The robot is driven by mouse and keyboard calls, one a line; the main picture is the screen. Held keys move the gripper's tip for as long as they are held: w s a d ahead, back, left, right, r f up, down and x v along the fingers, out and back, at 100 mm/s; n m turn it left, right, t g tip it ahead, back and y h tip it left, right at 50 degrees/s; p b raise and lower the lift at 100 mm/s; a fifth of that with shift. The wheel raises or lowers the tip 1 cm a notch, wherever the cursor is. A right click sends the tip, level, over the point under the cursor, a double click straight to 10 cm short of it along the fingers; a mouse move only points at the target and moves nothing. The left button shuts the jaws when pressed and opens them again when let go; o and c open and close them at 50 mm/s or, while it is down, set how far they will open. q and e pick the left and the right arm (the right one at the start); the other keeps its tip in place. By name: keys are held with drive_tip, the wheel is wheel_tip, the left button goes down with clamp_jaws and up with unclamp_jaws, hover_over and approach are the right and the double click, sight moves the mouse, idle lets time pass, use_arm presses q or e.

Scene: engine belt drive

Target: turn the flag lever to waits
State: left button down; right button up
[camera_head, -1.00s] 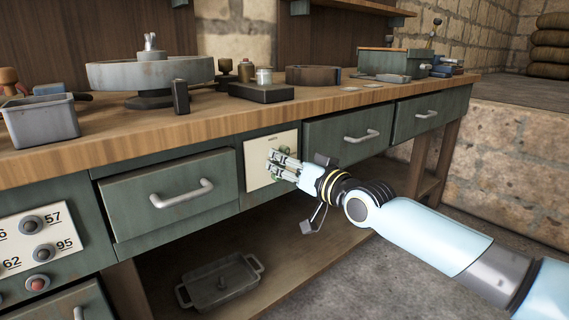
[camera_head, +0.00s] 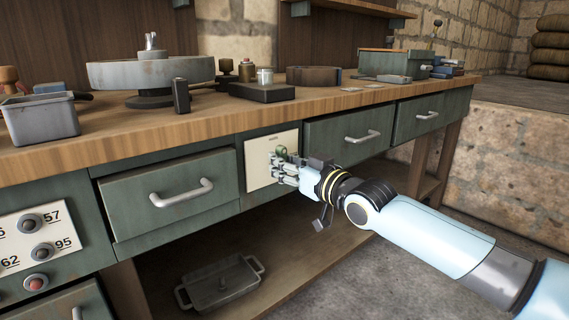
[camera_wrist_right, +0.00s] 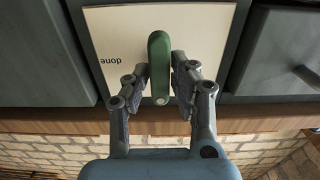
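The flag lever is a green, rounded bar on a pale panel (camera_head: 258,170) set between two drawers of the workbench. In the right wrist view the lever (camera_wrist_right: 159,62) stands upright in the picture, with the upside-down word "done" on the panel to its left. My right gripper (camera_wrist_right: 160,75) has one finger on each side of the lever, the fingertips close against it. In the head view, the gripper (camera_head: 282,168) is at the panel and the lever (camera_head: 281,151) shows just above its fingers. Other panel lettering is too small or hidden. My left gripper is not in view.
Closed drawers with bar handles flank the panel, left (camera_head: 170,195) and right (camera_head: 348,137). The wooden benchtop (camera_head: 210,125) overhangs above, carrying a grey bin (camera_head: 40,119) and a round metal wheel (camera_head: 150,71).

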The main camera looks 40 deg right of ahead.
drive_tip(key=o, duration=0.3)
